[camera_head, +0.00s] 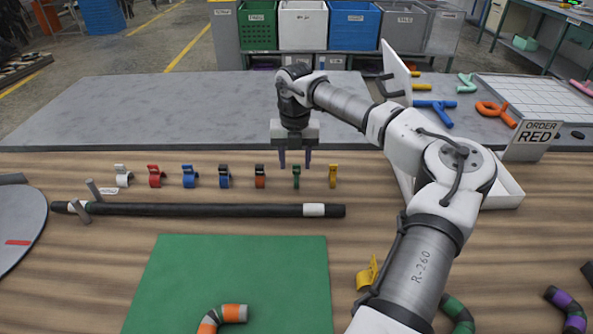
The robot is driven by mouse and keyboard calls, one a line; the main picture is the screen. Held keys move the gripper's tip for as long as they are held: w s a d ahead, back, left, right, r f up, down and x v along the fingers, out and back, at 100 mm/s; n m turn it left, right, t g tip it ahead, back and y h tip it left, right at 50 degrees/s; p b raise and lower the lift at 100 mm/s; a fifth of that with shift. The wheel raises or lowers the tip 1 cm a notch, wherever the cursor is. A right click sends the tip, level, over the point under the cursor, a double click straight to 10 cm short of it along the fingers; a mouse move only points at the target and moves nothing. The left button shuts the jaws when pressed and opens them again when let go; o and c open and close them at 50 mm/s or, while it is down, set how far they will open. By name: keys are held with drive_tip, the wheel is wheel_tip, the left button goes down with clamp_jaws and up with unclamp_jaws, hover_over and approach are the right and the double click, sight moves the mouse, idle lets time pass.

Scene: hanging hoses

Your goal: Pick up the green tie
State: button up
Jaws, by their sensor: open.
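The green tie (296,176) is a small narrow clip standing on the wooden table, in a row of similar clips, between an orange-and-black one and a yellow one. My gripper (295,160) points down just above the green tie. Its two dark fingers are apart, with nothing seen between them. The fingertips look a little above or behind the tie, and I cannot tell the exact gap.
Neighbouring clips are orange-black (260,176) and yellow (333,176). A long black hose (210,210) lies in front of the row. A green mat (235,275) is nearer. A white tray (505,188) and an order sign (533,139) stand at right.

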sight(296, 165)
drive_tip(key=f, duration=0.3)
drive_tip(key=f+p, duration=0.1)
drive_tip(key=shift+w+d+f, duration=0.15)
drive_tip(key=shift+w+f, duration=0.05)
drive_tip(key=shift+w, duration=0.05)
drive_tip(key=shift+c, duration=0.3)
clamp_jaws()
